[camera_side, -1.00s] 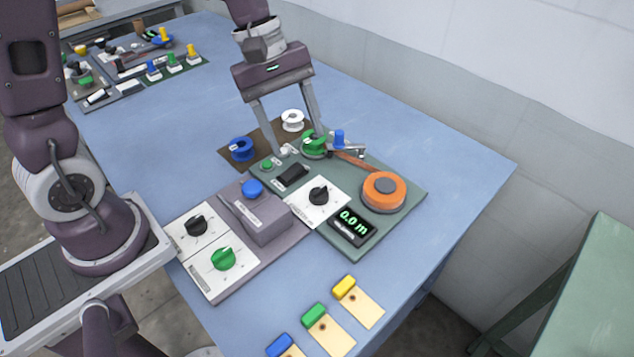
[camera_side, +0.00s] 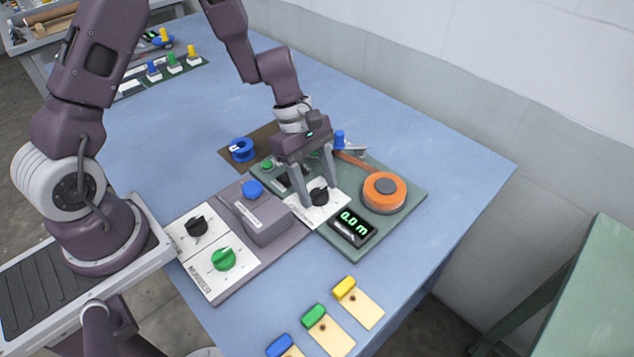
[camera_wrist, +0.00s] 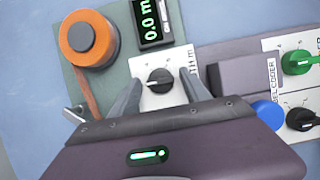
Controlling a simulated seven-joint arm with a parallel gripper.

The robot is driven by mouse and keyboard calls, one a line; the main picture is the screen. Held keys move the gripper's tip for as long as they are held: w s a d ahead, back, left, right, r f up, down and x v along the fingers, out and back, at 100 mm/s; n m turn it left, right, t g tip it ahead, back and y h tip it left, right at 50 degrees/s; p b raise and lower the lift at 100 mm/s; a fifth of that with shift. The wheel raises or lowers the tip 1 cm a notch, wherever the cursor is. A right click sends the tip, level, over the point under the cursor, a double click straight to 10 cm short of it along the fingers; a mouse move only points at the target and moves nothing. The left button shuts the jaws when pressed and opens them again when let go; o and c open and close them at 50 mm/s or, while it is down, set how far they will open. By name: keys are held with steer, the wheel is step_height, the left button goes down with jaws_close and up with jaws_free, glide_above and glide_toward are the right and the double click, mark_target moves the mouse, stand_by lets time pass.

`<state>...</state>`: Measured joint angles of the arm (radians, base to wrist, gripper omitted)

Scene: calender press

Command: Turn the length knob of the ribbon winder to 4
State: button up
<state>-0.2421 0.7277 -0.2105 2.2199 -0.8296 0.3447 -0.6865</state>
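The ribbon winder is a green board (camera_side: 407,205) with an orange ribbon roll (camera_side: 385,189) and a display (camera_side: 352,227) reading 0.0 m. Its length knob (camera_side: 320,196) is black and sits on a white dial plate (camera_side: 303,210); it also shows in the wrist view (camera_wrist: 160,81). My gripper (camera_side: 319,192) is over the dial plate, fingers pointing down. In the wrist view my gripper (camera_wrist: 160,85) is open, with one finger on each side of the knob and a gap to it. The dial's numbers are too small to read.
A grey-purple unit with a blue button (camera_side: 252,188), a black knob (camera_side: 196,226) and a green knob (camera_side: 223,259) stands left of the winder. A blue spool (camera_side: 242,149) lies behind. Yellow, green and blue tagged pieces (camera_side: 327,325) lie in front.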

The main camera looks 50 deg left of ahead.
jaws_close()
steer(key=shift+m, duration=0.3)
steer(key=m+g, duration=0.1)
steer(key=m, duration=0.1)
steer(key=m+g, duration=0.1)
steer(key=m, duration=0.1)
steer(key=shift+w+m, duration=0.2)
steer(key=shift+m, duration=0.1)
steer(key=m+g+y, duration=0.1)
steer(key=m, duration=0.2)
steer(key=m+y, duration=0.1)
steer(key=m, duration=0.2)
steer(key=shift+w+d+g, duration=0.1)
steer(key=shift+d+g, duration=0.05)
steer(key=shift+g, duration=0.25)
steer(key=shift+m, duration=0.4)
steer(key=shift+o, duration=1.1)
jaws_free()
